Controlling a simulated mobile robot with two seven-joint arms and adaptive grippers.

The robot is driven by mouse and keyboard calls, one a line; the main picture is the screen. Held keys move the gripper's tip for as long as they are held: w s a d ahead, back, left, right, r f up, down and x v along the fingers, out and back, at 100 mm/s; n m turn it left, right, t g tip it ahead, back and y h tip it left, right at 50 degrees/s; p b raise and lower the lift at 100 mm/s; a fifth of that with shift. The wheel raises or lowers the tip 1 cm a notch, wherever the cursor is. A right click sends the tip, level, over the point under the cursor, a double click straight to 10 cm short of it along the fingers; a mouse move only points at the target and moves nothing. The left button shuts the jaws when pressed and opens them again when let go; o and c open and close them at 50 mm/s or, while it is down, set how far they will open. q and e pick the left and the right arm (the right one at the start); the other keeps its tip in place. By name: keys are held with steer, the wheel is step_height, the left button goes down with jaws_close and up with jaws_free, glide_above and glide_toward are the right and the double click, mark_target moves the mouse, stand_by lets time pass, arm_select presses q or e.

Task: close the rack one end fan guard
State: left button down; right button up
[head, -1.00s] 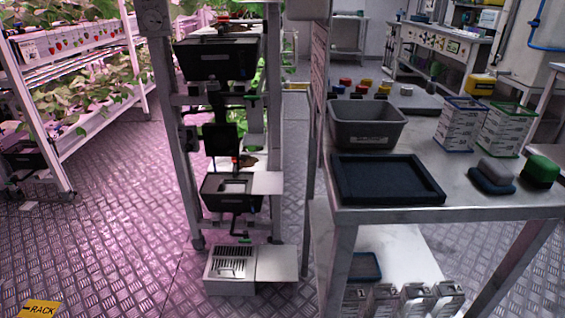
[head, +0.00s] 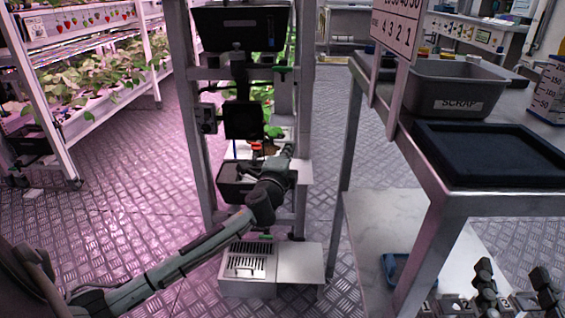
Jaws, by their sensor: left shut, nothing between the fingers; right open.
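The end of a grey metal rack (head: 188,120) stands upright in the middle. A dark square panel (head: 243,120) is mounted on it, seemingly the fan guard; its hinge and how far it stands open are unclear. My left gripper (head: 287,156) is shut and empty, below and right of that panel, in front of the rack's right side. Its fingertips are small and hard to make out, so contact is unclear. My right gripper (head: 514,280) is open at the bottom right, its two dark fingers wide apart, low beside the table.
A dark bin (head: 236,181) and a pale plate (head: 304,173) are near my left wrist. A vented box (head: 247,262) is at the rack's foot. The steel table (head: 440,200) at right carries a scrap bin (head: 455,92) and dark tray (head: 490,150).

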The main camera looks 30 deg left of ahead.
arm_select(q)
steer(key=shift+w+a, duration=0.1)
steer(key=shift+a, duration=2)
arm_select(e)
steer(key=shift+s+a+r+t, duration=0.15)
steer(key=shift+r+t, duration=0.05)
steer(key=shift+r, duration=0.2)
steer(key=shift+s+a+r+t, duration=0.1)
steer(key=shift+r+t, duration=0.1)
steer(key=shift+r, duration=0.2)
